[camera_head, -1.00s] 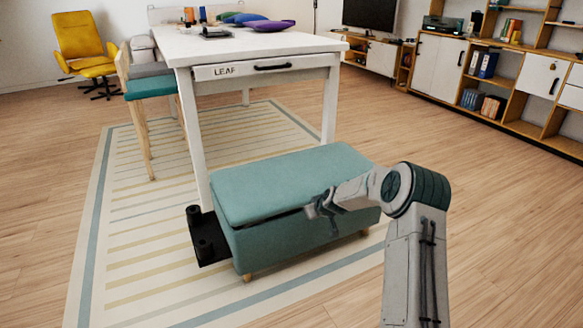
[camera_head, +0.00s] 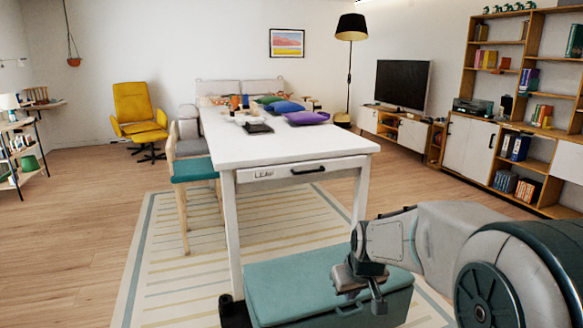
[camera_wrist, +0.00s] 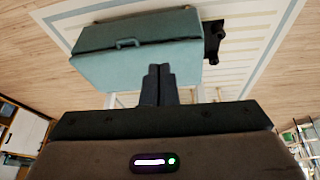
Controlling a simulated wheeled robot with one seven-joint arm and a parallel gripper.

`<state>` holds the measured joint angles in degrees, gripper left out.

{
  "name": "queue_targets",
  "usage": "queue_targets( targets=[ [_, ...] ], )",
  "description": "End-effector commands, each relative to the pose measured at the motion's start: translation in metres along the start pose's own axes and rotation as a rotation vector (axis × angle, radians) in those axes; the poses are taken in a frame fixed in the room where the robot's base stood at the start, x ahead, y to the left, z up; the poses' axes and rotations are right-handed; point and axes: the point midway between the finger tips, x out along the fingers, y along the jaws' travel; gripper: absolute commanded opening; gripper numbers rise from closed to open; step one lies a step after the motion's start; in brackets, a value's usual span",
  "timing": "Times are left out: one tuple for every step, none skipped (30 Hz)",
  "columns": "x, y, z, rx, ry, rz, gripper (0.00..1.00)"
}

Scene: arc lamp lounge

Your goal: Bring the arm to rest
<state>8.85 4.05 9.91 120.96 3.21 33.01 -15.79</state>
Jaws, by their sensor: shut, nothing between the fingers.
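My arm reaches in from the lower right of the head view, bent, with my gripper (camera_head: 362,293) hanging in front of the teal storage bench (camera_head: 285,277). The gripper is empty. In the wrist view the two dark fingers of my gripper (camera_wrist: 160,72) stand together, shut. The teal bench also shows in the wrist view (camera_wrist: 95,68), beyond the fingertips, with a small handle on its side and its lid down. I cannot tell how much gap lies between the fingers and the bench.
The white table (camera_head: 290,150) with a drawer marked LEAF stands behind the bench, with cushions on it. A teal-seated chair (camera_head: 192,168) stands at its left. A dark object (camera_head: 232,312) lies by the bench's left end. Floor at left is clear.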

Motion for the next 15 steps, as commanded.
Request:
queue_targets(
  targets=[
    [-0.04,-0.003,0.005,0.015,-0.009,0.009,0.0],
    [-0.054,-0.005,0.012,0.028,-0.018,0.013,0.0],
    [-0.072,-0.006,0.02,0.045,-0.029,0.018,0.0],
    [-0.086,-0.008,0.027,0.058,-0.037,0.022,0.0],
    [-0.099,-0.01,0.034,0.071,-0.046,0.025,0.0],
    [-0.116,-0.011,0.044,0.089,-0.056,0.029,0.0],
    [-0.129,-0.013,0.051,0.103,-0.063,0.031,0.0],
    [-0.141,-0.015,0.058,0.116,-0.07,0.033,0.0],
    [-0.157,-0.017,0.068,0.137,-0.08,0.036,0.0],
    [-0.167,-0.018,0.075,0.151,-0.087,0.037,0.0],
    [-0.177,-0.02,0.082,0.165,-0.093,0.037,0.0],
    [-0.189,-0.021,0.092,0.182,-0.102,0.038,0.0],
    [-0.197,-0.022,0.098,0.195,-0.108,0.039,0.0],
    [-0.204,-0.024,0.104,0.205,-0.113,0.038,0.0],
    [-0.211,-0.025,0.112,0.218,-0.12,0.038,0.0]
  ],
)
